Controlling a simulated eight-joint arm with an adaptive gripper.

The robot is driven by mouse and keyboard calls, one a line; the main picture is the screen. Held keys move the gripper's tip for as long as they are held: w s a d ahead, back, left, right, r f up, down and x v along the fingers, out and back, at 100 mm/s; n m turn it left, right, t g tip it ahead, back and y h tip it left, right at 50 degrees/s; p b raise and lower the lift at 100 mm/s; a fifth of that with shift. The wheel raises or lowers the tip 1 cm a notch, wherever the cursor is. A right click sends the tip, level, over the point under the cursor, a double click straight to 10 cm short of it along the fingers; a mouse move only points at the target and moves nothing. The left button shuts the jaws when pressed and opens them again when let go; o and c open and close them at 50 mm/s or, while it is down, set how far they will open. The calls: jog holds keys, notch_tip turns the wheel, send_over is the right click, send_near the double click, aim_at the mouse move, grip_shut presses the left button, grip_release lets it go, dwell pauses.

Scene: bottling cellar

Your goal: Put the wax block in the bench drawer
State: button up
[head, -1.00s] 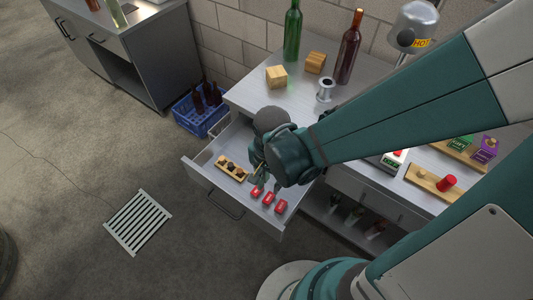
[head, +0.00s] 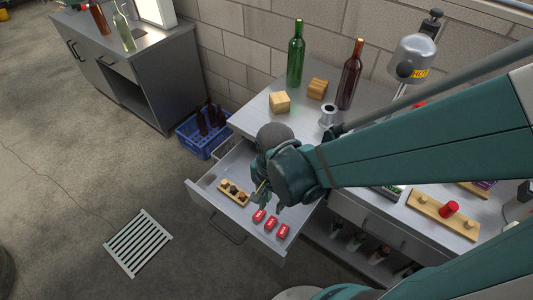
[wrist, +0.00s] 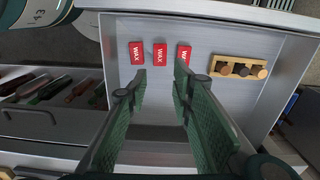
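Three red blocks marked WAX lie in a row inside the open bench drawer (head: 205,207): the left one (wrist: 137,52), the middle one (wrist: 160,55) and the right one (wrist: 185,52). They also show in the head view, where the middle block (head: 271,223) is clear of my arm. My gripper (wrist: 161,74) is over the drawer, with its fingers apart and nothing between them. In the wrist view one fingertip overlaps the lower edge of the right block. Whether it touches the block I cannot tell.
A wooden holder (head: 234,194) with several dark and light pieces lies in the drawer. On the bench stand two wooden cubes, a green bottle (head: 296,54), a dark red bottle (head: 350,75) and a metal spool (head: 328,116). A blue crate (head: 203,130) is on the floor behind the drawer.

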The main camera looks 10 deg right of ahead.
jog(key=w+d+r+n+t, duration=0.1)
jog(key=d+r+n+t, duration=0.2)
jog(key=d+r, duration=0.4)
jog(key=w+d+r+n+t, duration=0.2)
jog(key=d+r+n+t, duration=0.2)
jog(key=r, duration=1)
jog(key=shift+w+d+r+n, duration=0.2)
jog(key=shift+d+r+n, duration=0.35)
jog(key=shift+d, duration=0.9)
jog(key=shift+f, duration=0.15)
